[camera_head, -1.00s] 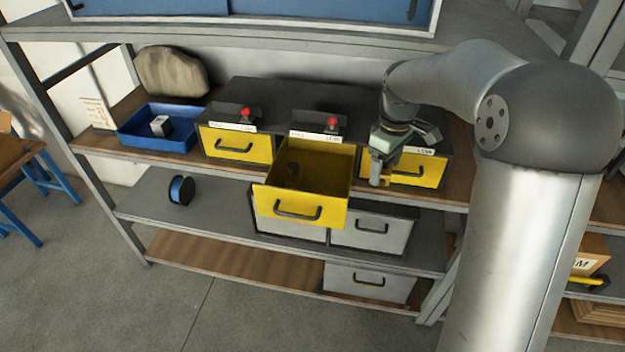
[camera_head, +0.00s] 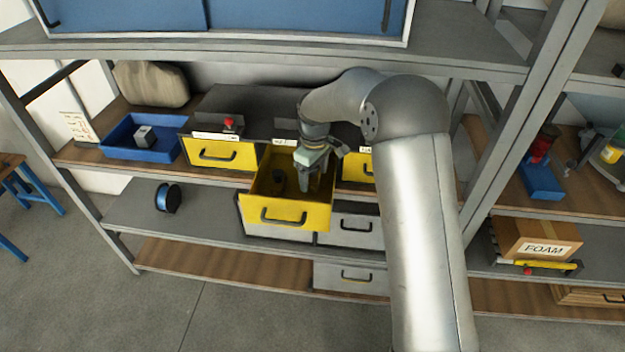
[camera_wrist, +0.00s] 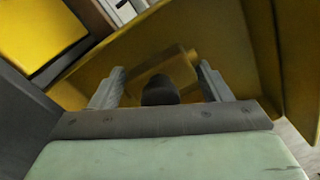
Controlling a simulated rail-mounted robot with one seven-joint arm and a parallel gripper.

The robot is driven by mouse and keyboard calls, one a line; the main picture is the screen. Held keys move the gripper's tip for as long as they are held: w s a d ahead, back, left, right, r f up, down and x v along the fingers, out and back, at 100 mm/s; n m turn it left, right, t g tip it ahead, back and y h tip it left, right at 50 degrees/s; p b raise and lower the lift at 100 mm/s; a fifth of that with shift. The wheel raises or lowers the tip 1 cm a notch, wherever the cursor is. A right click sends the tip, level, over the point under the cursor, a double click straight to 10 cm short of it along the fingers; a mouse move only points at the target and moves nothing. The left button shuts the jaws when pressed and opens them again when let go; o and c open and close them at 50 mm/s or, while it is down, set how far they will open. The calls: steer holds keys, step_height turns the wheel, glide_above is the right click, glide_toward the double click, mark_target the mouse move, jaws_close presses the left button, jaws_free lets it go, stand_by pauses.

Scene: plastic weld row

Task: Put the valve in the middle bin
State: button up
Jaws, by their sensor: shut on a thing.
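The middle bin is a yellow drawer (camera_head: 285,217), pulled open below the dark cabinet top; its yellow walls also fill much of the wrist view (camera_wrist: 240,50). My gripper (camera_head: 315,184) points down over the right part of this open drawer, with its fingertips at about rim level or just inside. In the wrist view my gripper (camera_wrist: 160,86) is shut on a yellowish piece with a dark round knob (camera_wrist: 160,92), which appears to be the valve. Its far end blends with the yellow drawer. A small dark object (camera_head: 278,182) lies in the drawer, left of my fingers.
Shut yellow drawers stand left (camera_head: 222,155) and right (camera_head: 357,167) of the open one. A red knob (camera_head: 229,123) sits on the cabinet. A blue tray (camera_head: 150,153) holds a small grey box (camera_head: 145,136). A blue-and-black spool (camera_head: 168,198) stands on the shelf below.

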mark_target(313, 183)
steer(key=shift+a+f, duration=0.25)
steer(key=shift+f, duration=0.05)
steer(key=shift+f+p, duration=0.3)
steer(key=shift+f, duration=1.15)
steer(key=shift+w+f, duration=0.1)
steer(key=o, duration=0.9)
